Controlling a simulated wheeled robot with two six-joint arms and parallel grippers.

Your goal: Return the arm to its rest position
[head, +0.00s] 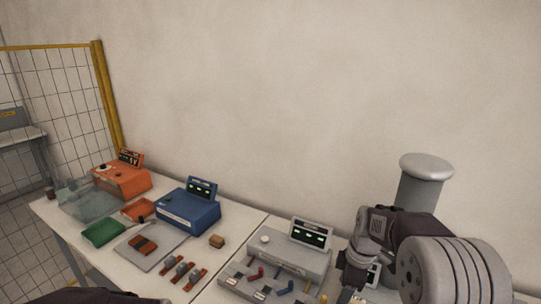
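My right arm (400,226) is bent over the right part of the table. Its dark wrist (355,268) points down beside the grey device (290,262). The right gripper is at the bottom edge of the picture, mostly cut off, so its fingers and anything between them cannot be made out. A dark piece of my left arm (90,296) shows at the bottom left edge. The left gripper is out of the picture. A grey capped cylinder (421,186) stands behind the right arm. A large ribbed grey round body (455,272) is in front at the right.
The white table (240,235) runs along a plain wall. It holds an orange device (122,181), a blue device (188,212), a green tray (103,232), a clear bin (82,200), a small brown block (216,241) and several red-brown parts (182,272). A mesh fence (60,100) stands at left.

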